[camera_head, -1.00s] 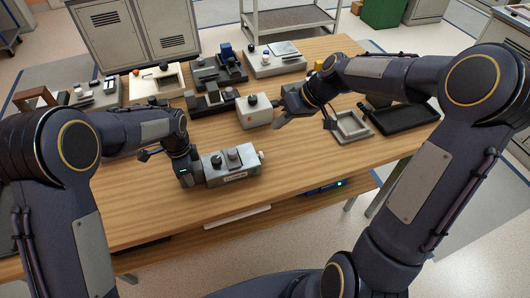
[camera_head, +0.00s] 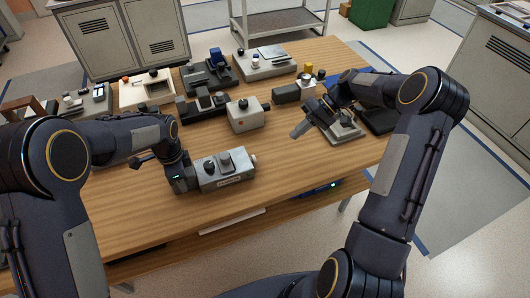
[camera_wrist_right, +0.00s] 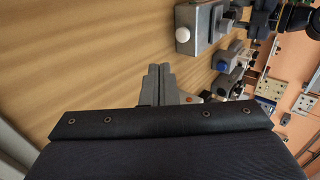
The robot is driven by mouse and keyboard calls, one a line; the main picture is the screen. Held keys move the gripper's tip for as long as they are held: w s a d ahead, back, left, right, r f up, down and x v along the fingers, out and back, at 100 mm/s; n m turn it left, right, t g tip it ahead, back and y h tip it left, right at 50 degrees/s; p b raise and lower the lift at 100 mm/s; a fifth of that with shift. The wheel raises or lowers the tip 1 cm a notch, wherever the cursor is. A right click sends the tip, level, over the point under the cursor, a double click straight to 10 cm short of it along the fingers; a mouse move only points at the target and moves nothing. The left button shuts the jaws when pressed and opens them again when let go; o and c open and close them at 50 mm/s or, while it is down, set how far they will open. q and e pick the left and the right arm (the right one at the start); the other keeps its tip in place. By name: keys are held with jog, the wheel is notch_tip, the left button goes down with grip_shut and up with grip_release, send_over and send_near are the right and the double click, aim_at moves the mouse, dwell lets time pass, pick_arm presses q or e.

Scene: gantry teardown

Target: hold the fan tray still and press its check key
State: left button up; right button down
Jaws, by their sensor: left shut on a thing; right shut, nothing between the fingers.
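The fan tray appears to be the grey box (camera_head: 222,172) with dark fittings on top and a label on its front, at the near middle of the table. A pale round key (camera_head: 253,158) sticks out of its right end. My left gripper (camera_head: 192,179) is shut on the tray's left end; its fingertips are partly hidden. My right gripper (camera_head: 299,130) is shut and empty, above the table right of and beyond the tray, apart from it. In the right wrist view its fingers (camera_wrist_right: 159,84) are together, and the grey box (camera_wrist_right: 206,20) with its pale key (camera_wrist_right: 183,35) shows above right.
A white box with a black knob (camera_head: 246,115) stands beyond the tray. A grey open tray (camera_head: 348,131) lies under my right arm, beside a black tray (camera_head: 382,120). Several other devices line the back. Bare wood lies between the fan tray and my right gripper.

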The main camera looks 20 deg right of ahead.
jog(key=x, duration=0.8)
jog(key=shift+a+f, duration=0.25)
jog(key=shift+a, duration=0.1)
jog(key=a, duration=0.3)
jog(key=shift+a, duration=0.6)
jog(key=shift+a, duration=1.05)
pick_arm(q)
jog(key=shift+d, duration=0.15)
pick_arm(e)
jog(key=shift+a, duration=0.1)
jog(key=d, duration=0.4)
jog(key=shift+d+f, duration=0.15)
jog(key=shift+d, duration=0.25)
jog(key=v, duration=1)
